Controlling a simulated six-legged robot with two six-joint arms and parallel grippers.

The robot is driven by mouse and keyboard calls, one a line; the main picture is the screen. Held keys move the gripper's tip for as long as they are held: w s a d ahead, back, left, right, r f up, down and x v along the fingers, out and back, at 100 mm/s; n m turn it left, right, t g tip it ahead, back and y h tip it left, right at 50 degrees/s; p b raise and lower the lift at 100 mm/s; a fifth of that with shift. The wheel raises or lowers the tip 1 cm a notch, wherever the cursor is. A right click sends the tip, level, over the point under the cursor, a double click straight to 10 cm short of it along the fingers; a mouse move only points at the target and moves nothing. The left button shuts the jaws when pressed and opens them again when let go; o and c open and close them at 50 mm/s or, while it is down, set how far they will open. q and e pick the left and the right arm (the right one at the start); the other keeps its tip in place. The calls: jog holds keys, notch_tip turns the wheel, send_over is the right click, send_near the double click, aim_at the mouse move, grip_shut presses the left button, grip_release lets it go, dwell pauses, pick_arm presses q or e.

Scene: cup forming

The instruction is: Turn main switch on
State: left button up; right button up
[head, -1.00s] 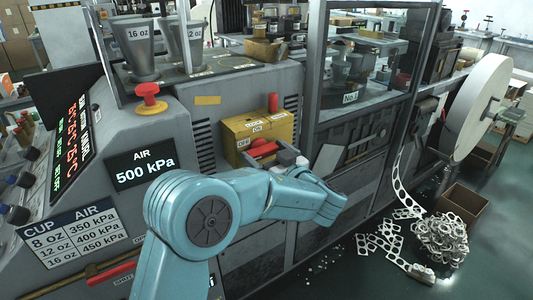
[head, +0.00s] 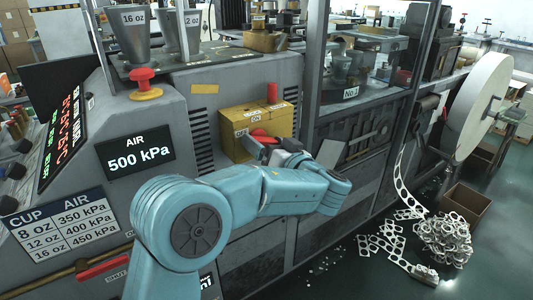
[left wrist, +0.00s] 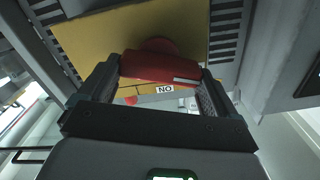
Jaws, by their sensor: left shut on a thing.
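The main switch is a yellow box (head: 238,121) on the grey machine front, with small white labels and a red handle (head: 261,134). In the head view my left gripper (head: 272,147) is at the front of the box, at the handle, and partly hides it. In the left wrist view the red handle (left wrist: 160,68) lies crosswise between the two dark fingers of my left gripper (left wrist: 160,85), which is shut on it. A label reading "ON", upside down there, shows just below the handle. My right gripper is not in view.
A red mushroom button (head: 146,83) and the air display reading 500 kPa (head: 136,153) are to the left. A glazed machine frame (head: 360,75) is to the right. Punched paper scraps (head: 445,240) lie on the floor.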

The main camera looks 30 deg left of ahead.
pick_arm(q)
jog(key=m+b, duration=0.1)
jog(key=m, duration=0.2)
jog(key=shift+w+m+b, duration=0.1)
jog(key=shift+m+b, duration=0.2)
jog(key=shift+m, duration=0.1)
jog(key=m, duration=0.3)
jog(key=shift+r+m, duration=0.15)
jog(key=shift+m, duration=0.15)
jog(key=m, duration=0.2)
jog(key=shift+w+m, duration=0.15)
jog(key=shift+m, duration=0.15)
jog(key=shift+m+p, duration=0.6)
jog(key=shift+m, duration=1.2)
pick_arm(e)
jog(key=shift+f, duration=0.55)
pick_arm(q)
jog(key=o, duration=0.7)
jog(key=shift+o, duration=0.2)
jog(key=shift+f, duration=0.3)
